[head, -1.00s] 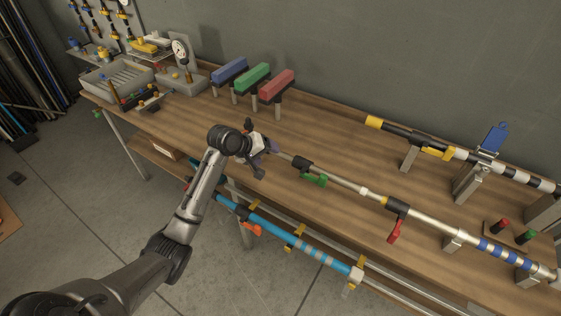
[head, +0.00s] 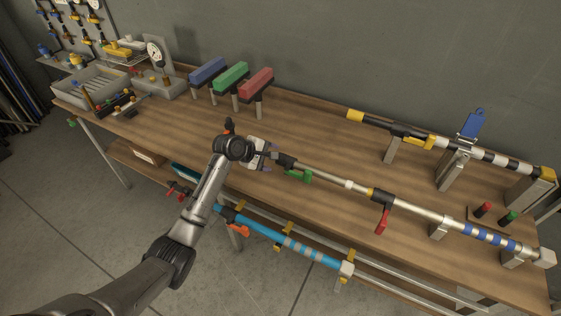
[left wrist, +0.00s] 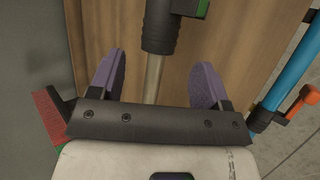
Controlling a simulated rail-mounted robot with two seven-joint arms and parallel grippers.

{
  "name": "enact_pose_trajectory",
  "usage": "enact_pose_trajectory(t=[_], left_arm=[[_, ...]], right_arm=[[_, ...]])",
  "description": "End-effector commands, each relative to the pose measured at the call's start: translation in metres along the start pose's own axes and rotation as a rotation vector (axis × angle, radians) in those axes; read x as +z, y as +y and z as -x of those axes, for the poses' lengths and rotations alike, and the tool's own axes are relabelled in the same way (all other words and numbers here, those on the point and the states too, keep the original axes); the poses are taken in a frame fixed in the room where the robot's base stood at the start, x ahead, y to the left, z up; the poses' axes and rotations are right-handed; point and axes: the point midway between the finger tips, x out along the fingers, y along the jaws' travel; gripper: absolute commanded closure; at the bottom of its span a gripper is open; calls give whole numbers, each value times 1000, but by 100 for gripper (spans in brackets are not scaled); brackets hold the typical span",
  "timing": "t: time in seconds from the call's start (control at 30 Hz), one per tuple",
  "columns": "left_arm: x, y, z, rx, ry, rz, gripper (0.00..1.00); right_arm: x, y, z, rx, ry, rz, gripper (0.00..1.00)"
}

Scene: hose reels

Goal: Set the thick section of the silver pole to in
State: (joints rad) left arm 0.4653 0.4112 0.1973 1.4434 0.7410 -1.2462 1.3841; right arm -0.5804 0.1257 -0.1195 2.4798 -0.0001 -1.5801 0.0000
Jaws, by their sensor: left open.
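The silver pole (head: 410,208) lies along the bench, with blue bands at its right end. A black collar with a green lever (head: 300,176) sits near its left end. A black-and-yellow collar with a red lever (head: 382,220) sits near its middle, and the red lever sticks out toward the front. My left gripper (head: 267,155) is at the pole's left end, beside the black collar. In the left wrist view, its purple fingers (left wrist: 156,80) are open on either side of the thin silver rod (left wrist: 153,76), apart from it. The black collar (left wrist: 159,30) is just beyond them.
Behind is a black-and-white pole (head: 487,157) on stands. A blue pole (head: 290,242) hangs below the bench front. Blue, green and red blocks (head: 230,78) stand at the back; a grey tray (head: 62,97) is at far left. The bench between is clear.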

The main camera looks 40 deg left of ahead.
Motion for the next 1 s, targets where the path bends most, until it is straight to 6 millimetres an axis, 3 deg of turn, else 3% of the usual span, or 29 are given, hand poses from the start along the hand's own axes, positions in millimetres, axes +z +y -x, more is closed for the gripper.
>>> enact_pose_trajectory(t=[0.1, 0.4, 0.87, 1.0], left_arm=[[0, -1, -22, -1, -1, 1, 29], [0, 0, -54, 0, 0, -1, 29], [0, 0, -62, 0, 1, -2, 29], [0, 0, -62, 0, 1, -2, 41]], right_arm=[[2, -1, -7, -3, 0, -3, 100], [4, -3, -14, -7, 1, -9, 100], [4, -3, -15, -6, 1, -6, 100], [4, -2, -15, -3, 0, -2, 100]])
